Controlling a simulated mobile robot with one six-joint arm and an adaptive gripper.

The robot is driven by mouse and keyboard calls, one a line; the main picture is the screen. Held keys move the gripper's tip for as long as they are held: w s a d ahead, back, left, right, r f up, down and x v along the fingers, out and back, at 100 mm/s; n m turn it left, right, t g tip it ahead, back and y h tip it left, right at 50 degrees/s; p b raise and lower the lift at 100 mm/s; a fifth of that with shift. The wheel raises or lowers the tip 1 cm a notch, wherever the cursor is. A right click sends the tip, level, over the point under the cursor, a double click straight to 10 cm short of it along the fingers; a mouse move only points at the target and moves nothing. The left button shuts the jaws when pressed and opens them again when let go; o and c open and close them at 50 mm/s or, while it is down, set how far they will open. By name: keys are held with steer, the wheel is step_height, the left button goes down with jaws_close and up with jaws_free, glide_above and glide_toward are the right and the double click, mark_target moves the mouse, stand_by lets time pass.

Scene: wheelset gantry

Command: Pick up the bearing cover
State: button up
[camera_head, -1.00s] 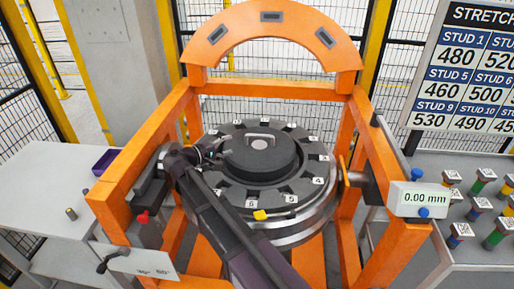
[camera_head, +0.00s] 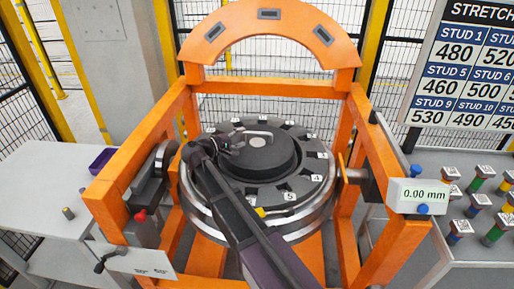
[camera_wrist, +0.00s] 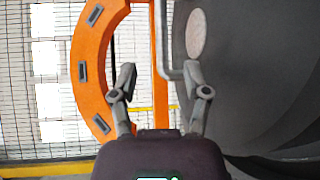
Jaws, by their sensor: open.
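The bearing cover (camera_head: 266,157) is a dark round disc with a pale grey bar handle (camera_head: 260,133) on top. It sits in the middle of the numbered ring of the wheelset. My gripper (camera_head: 238,139) is open and empty, at the left end of the handle, low over the cover. In the wrist view my two fingers (camera_wrist: 160,72) stand apart, with the bent handle (camera_wrist: 161,42) showing between and beyond their tips. The dark cover (camera_wrist: 245,75) fills the right side there. I cannot tell whether a finger touches the handle. My arm hides the ring's front left.
An orange gantry frame (camera_head: 374,130) with an arch (camera_head: 270,20) surrounds the wheelset. A 0.00 mm display (camera_head: 421,196) is on its right. A yellow piece (camera_head: 261,212) lies at the ring's front. Colored studs stand on the right table; a purple bin (camera_head: 102,160) is on the left table.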

mark_target(253, 134)
steer(key=shift+x, duration=0.85)
steer(key=shift+b+x, duration=0.55)
steer(key=shift+x, duration=2.1)
steer(key=shift+f, duration=0.1)
steer(key=shift+a, duration=0.1)
jaws_close()
